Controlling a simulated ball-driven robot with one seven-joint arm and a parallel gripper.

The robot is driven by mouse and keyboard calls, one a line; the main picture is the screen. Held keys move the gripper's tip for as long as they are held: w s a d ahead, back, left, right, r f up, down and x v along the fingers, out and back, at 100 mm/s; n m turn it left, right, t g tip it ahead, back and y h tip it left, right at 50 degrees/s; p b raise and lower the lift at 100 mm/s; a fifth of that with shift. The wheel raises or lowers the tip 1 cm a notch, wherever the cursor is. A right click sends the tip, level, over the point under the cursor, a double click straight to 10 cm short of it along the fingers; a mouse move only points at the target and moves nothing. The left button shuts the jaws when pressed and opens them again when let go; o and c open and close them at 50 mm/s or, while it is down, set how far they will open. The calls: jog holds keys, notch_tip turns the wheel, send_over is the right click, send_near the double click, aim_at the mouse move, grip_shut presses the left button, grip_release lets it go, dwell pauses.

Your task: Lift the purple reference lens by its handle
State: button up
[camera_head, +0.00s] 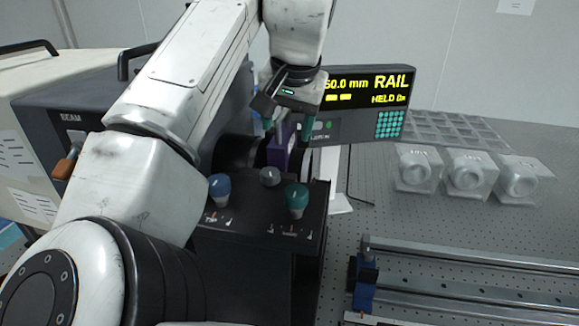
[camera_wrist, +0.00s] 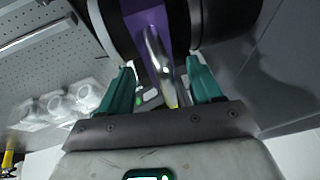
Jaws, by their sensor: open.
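The purple reference lens (camera_head: 279,146) stands at the far end of the black instrument, partly hidden below my gripper. In the wrist view its purple body (camera_wrist: 147,22) sits between dark round parts, with a shiny metal handle (camera_wrist: 158,62) reaching toward my gripper. My gripper (camera_head: 288,125) is open, pointing down over the lens. In the wrist view its teal fingers (camera_wrist: 160,78) are on either side of the handle, with gaps visible on both sides.
A blue knob (camera_head: 219,187), a grey knob (camera_head: 269,176) and a teal knob (camera_head: 296,197) stand on the black instrument. A display (camera_head: 369,90) reading RAIL is behind. Clear boxed round parts (camera_head: 467,172) and metal rails (camera_head: 470,262) lie on the perforated table at right.

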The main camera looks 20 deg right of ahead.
jog(key=shift+f, duration=0.15)
grip_shut()
dwell(0.5)
dwell(0.9)
